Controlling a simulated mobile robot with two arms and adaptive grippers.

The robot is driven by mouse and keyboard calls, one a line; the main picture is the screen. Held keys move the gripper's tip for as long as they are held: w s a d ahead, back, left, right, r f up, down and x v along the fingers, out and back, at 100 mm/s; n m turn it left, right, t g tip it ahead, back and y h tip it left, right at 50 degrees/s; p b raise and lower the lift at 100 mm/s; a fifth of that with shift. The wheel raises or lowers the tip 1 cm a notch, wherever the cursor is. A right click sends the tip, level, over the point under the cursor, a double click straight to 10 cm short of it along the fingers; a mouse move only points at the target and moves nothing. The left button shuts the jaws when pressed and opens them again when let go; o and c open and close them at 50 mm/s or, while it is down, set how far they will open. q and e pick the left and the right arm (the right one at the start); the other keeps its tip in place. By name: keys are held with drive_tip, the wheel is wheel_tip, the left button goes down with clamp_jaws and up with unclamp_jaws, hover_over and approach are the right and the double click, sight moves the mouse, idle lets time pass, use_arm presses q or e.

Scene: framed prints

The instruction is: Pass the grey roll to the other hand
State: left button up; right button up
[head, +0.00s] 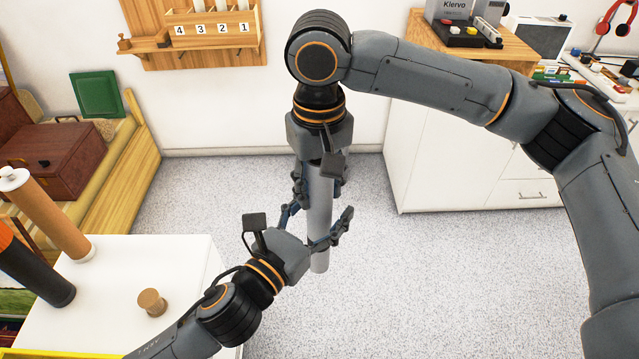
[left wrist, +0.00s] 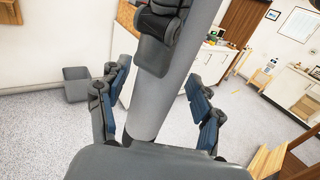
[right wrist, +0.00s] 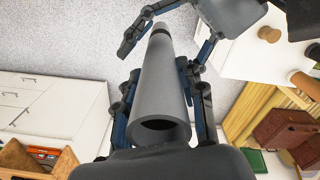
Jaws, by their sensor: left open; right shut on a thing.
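The grey roll (head: 319,215) hangs upright in the air in the head view, above the open floor. My right gripper (head: 319,190) is shut on its upper part from above; in the right wrist view the roll (right wrist: 160,85) runs away between the fingers, its hollow near end towards the palm. My left gripper (head: 318,228) is open around the lower part of the roll. In the left wrist view the roll (left wrist: 160,100) stands between the spread blue-padded fingers, and I see a gap on the right side.
A white table (head: 190,255) at lower left holds a brown tube (head: 45,213), a black tube (head: 35,265) and a small cork-coloured spool (head: 152,302). A white cabinet (head: 440,170) stands at right. The speckled floor below the grippers is clear.

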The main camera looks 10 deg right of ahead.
use_arm(q)
drive_tip(key=v, duration=1.2)
drive_tip(key=w+f+n+g+y, duration=0.2)
drive_tip(key=f+n, duration=0.6)
drive_tip(key=f, duration=1)
drive_tip(key=w+f+n+g+y, duration=0.25)
drive_tip(key=f+n, duration=0.45)
drive_tip(key=f, duration=1)
drive_tip(key=s+a+f+n+g+y, duration=0.1)
drive_tip(key=s+a+f+n, duration=0.2)
drive_tip(key=f+n, duration=0.35)
drive_tip(key=s+a+f+n+g+y, duration=0.1)
drive_tip(key=s+a+f+n+y, duration=0.2)
drive_tip(key=f, duration=0.7)
drive_tip(key=s+a+f+n+g+y, duration=0.1)
drive_tip(key=s+a+f+n, duration=0.3)
drive_tip(key=s, duration=0.5)
drive_tip(key=s+a+f+n+g+y, duration=0.1)
drive_tip(key=s+a+f+n+g, duration=0.2)
drive_tip(key=s+n, duration=0.4)
drive_tip(key=s+a+f+n+g+y, duration=0.1)
drive_tip(key=s+a+f+n, duration=0.4)
drive_tip(key=s, duration=0.6)
drive_tip(key=a+n+g, duration=0.1)
drive_tip(key=a, duration=0.1)
drive_tip(key=shift+a, duration=0.3)
